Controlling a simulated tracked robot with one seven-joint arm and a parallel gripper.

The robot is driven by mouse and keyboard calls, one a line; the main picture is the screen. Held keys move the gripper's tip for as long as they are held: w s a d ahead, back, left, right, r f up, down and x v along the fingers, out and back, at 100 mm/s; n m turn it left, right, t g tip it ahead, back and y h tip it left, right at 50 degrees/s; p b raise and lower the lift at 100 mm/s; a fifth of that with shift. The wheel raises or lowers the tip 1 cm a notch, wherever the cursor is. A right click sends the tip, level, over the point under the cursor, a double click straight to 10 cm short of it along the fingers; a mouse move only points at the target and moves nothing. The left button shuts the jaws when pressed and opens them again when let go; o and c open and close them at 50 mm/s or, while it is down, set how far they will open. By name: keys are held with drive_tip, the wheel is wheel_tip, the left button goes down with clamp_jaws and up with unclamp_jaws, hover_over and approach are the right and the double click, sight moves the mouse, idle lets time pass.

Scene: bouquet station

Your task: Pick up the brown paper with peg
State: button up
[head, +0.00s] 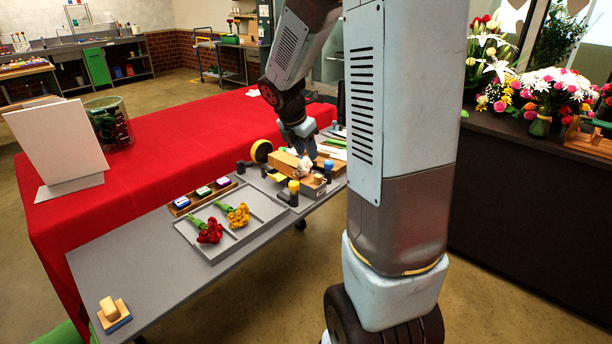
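My arm reaches down to the far part of the grey bench, and my gripper (305,157) is low over a cluster of tan and brown items there. A tan-brown piece (283,161) lies just left of the gripper and may be the brown paper; a peg cannot be made out. A small whitish crumpled thing (303,169) sits just below the gripper. The fingers are small and partly lost among these items, so I cannot tell whether they are open or touching anything.
A grey tray (251,237) holds red flowers (210,231) and yellow flowers (238,215). Black stands with yellow (293,187) and blue (328,166) tops stand near the gripper. A wooden-handled block (112,312) sits at the near left. A red-covered table (190,130) lies behind.

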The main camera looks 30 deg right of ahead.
hover_over(317, 175)
drive_tip(key=s+a, duration=0.1)
drive_tip(key=a, duration=0.2)
wheel_tip(317, 175, down, 5)
drive_tip(key=x, duration=0.4)
drive_tip(key=shift+d+f, duration=0.15)
drive_tip(key=shift+d, duration=0.2)
drive_tip(key=shift+d+f, duration=0.1)
drive_tip(key=shift+f, duration=0.15)
drive_tip(key=shift+w+d+f, duration=0.15)
drive_tip(key=shift+f, duration=0.25)
clamp_jaws()
drive_tip(key=shift+r, duration=0.1)
